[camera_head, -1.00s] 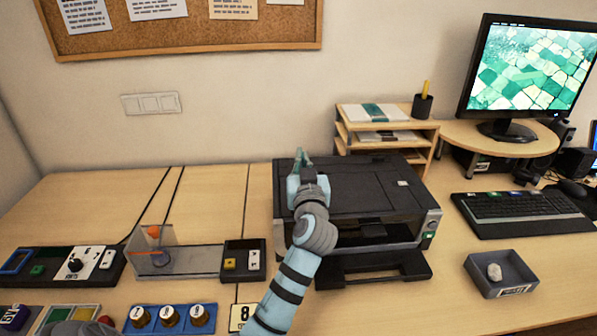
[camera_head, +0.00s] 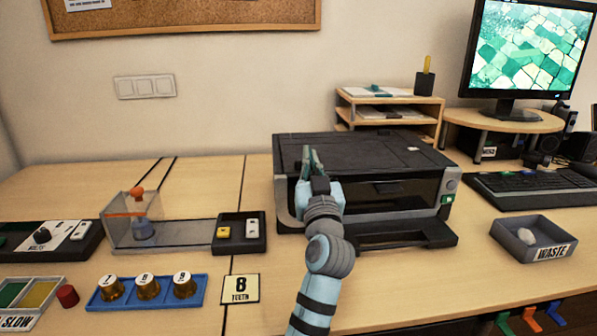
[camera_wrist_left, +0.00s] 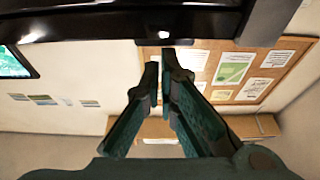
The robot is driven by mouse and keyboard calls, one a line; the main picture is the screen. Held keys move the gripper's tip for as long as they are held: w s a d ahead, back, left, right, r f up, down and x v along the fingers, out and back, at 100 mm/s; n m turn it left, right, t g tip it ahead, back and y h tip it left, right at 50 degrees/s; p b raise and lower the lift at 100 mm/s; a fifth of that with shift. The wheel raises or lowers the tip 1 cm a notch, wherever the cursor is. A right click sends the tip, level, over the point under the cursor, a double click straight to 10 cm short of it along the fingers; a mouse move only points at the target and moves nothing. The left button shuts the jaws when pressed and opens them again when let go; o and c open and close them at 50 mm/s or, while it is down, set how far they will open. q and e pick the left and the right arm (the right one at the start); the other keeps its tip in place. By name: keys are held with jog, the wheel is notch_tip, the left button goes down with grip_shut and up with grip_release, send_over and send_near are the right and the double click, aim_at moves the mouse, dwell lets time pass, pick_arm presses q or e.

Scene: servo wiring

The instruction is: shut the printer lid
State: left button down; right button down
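The black printer (camera_head: 400,205) stands at the middle of the desk. Its dark lid (camera_head: 375,148) lies flat, or nearly flat, across the top; I cannot tell if a thin gap is left under it. My left gripper (camera_head: 311,160) is at the front left part of the lid, with its fingers pointing up. The fingers hide that part of the edge, and contact is not clear. In the left wrist view the two dark green fingers (camera_wrist_left: 161,68) come close together with nothing between them, just below a glossy black edge. My right gripper is not in view.
The front tray (camera_head: 400,236) sticks out below the printer. A wooden paper shelf (camera_head: 440,105) stands behind it. A waste tray (camera_head: 505,238) is to the right. A blue holder (camera_head: 112,302) with brass pieces and a clear-walled fixture (camera_head: 118,228) are to the left.

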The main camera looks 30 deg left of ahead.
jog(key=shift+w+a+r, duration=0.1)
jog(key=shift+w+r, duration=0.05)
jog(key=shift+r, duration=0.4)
